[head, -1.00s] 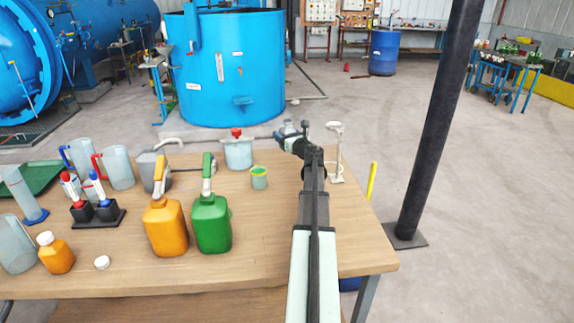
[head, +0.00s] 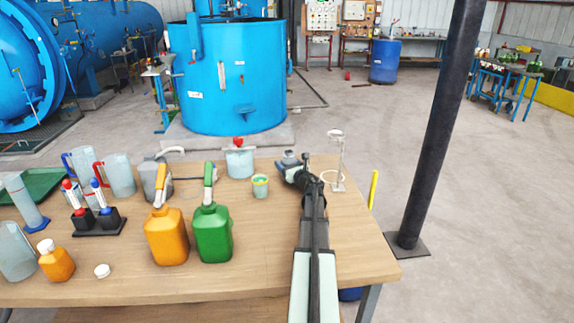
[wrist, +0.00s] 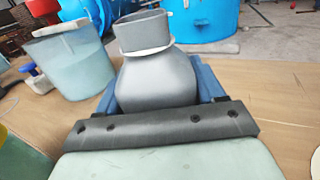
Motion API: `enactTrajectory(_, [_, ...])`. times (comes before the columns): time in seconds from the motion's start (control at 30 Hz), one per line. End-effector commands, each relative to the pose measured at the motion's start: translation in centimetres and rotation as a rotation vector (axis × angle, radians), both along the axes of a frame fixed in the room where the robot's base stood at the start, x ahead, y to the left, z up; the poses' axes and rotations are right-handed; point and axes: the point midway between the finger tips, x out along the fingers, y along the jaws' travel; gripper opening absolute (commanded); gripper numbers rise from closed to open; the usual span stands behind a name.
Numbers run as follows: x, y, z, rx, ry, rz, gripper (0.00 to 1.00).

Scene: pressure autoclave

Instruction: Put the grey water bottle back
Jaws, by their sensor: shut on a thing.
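The grey water bottle, round-bodied with a wide neck and a pale ring around it, fills the middle of the wrist view (wrist: 158,78). In the head view only its top (head: 289,157) shows beyond my gripper. My gripper (head: 288,168) is shut on the bottle, with blue fingers on either side of its body in the wrist view (wrist: 158,95). The bottle is upright or nearly so, near the table's far right part. Its base is hidden, so I cannot tell whether it touches the wooden table (head: 275,235).
A white ring stand (head: 341,165) is close on the right. Green (head: 212,235) and orange (head: 166,238) jugs stand nearer. The table's front right is clear.

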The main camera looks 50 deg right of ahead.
Motion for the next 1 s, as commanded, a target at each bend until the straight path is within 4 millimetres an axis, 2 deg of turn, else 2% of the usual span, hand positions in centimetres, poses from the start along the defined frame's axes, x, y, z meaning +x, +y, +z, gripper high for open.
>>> enactTrajectory(0.27, [0.0,0.0,-0.2,0.001,0.000,0.000,0.25])
enactTrajectory(0.3, [0.0,0.0,-0.2,0.000,0.000,0.000,0.72])
enactTrajectory(0.53, [0.0,0.0,-0.2,0.000,0.000,0.000,0.94])
enactTrajectory(0.87, [-0.1,0.0,0.1,-0.001,0.000,0.000,0.94])
enactTrajectory(1.0, [-1.7,0.8,0.1,-0.001,0.001,-0.001,0.94])
